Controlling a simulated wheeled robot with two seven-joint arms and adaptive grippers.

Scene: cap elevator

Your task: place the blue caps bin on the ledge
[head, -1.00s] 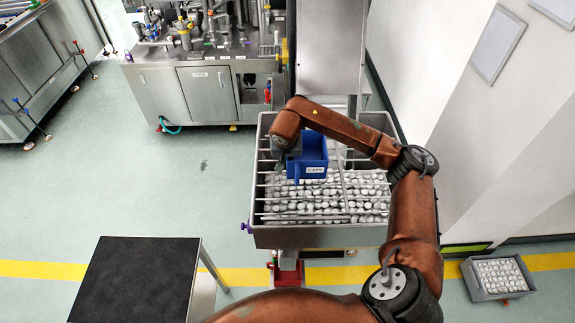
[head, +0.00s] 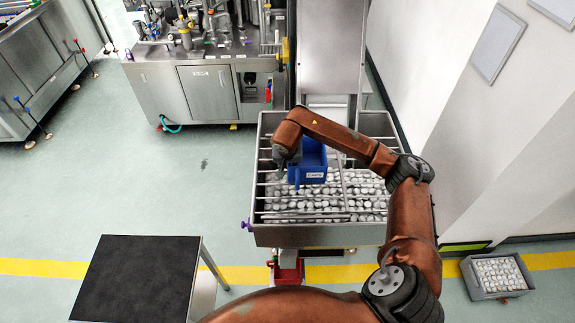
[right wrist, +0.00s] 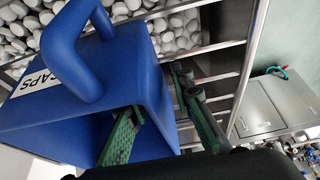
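The blue caps bin (head: 312,166), with a handle and a white CAPS label, is over the metal bars of the cap hopper, towards its back left. In the right wrist view the bin (right wrist: 75,115) fills the left side, tilted in the picture. My right gripper (head: 288,165) is at the bin's left side. In the wrist view its green fingers (right wrist: 160,115) stand apart, one inside the bin and one outside, with the bin's wall between them. The bin's underside is hidden, so its contact with the bars cannot be seen. My left gripper is out of view.
The metal hopper (head: 320,236) holds many white caps (head: 350,205) under its bars. A dark-topped table (head: 135,278) stands at front left, and a grey crate of caps (head: 498,276) lies on the floor at right. A machine cabinet (head: 205,92) stands behind. Floor at left is clear.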

